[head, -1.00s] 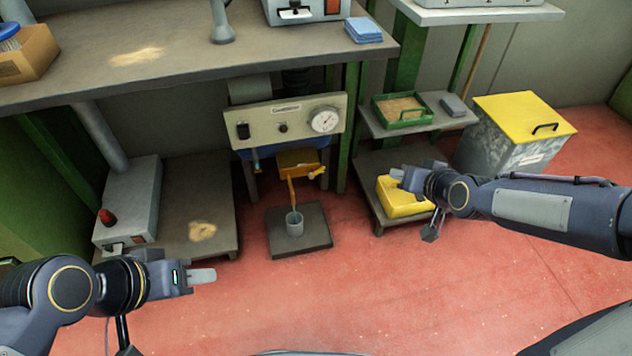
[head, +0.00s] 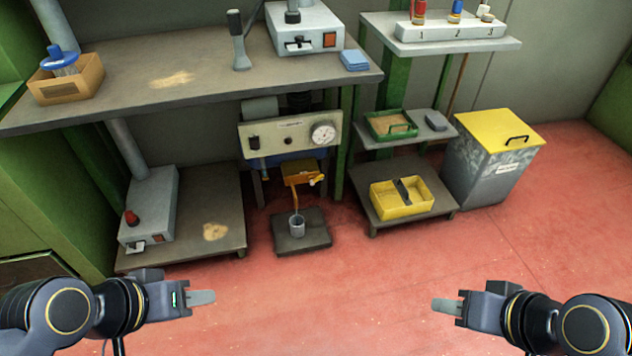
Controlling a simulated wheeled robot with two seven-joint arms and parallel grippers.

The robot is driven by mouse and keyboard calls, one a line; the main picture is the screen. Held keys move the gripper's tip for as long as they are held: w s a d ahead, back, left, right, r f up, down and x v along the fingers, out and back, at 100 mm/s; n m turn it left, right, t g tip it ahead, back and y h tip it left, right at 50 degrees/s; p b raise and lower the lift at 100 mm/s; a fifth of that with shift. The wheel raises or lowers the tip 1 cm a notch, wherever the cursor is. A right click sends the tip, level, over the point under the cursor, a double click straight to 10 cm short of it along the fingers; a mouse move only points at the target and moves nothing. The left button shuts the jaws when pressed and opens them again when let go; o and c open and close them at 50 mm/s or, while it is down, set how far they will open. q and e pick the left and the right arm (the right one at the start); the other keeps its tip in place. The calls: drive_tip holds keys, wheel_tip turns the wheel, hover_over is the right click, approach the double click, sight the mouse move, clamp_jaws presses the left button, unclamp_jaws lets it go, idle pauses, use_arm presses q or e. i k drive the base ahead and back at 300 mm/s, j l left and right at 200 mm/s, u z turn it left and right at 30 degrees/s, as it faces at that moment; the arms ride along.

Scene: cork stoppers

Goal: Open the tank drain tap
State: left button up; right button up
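A small yellow-orange tap handle (head: 316,180) sits at the right of a yellow fitting (head: 298,170) under the gauge panel. It seems to be the drain tap, but it is too small to read its setting. A thin yellow-orange pipe (head: 295,195) runs down from the fitting to a grey cup (head: 297,226) on a dark low plate (head: 315,238). My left gripper (head: 202,298) is at the lower left and my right gripper (head: 446,305) at the lower right, both over the floor and far from the tap. Only one finger of each shows clearly; neither visibly holds anything.
A panel (head: 270,140) with a round gauge (head: 323,133) hangs under the bench (head: 290,72). A low platform (head: 195,240) with a grey unit stands left. A yellow crate (head: 385,212) on a low stand and a yellow-lidded bin (head: 497,135) stand right. The red floor in front is clear.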

sight(312, 182)
drive_tip(key=i+z, duration=0.25)
drive_tip(key=i, duration=0.3)
drive_tip(key=i+j+z, duration=0.25)
drive_tip(key=i, duration=0.25)
drive_tip(key=i+j+z, duration=0.25)
drive_tip(key=i, duration=0.25)
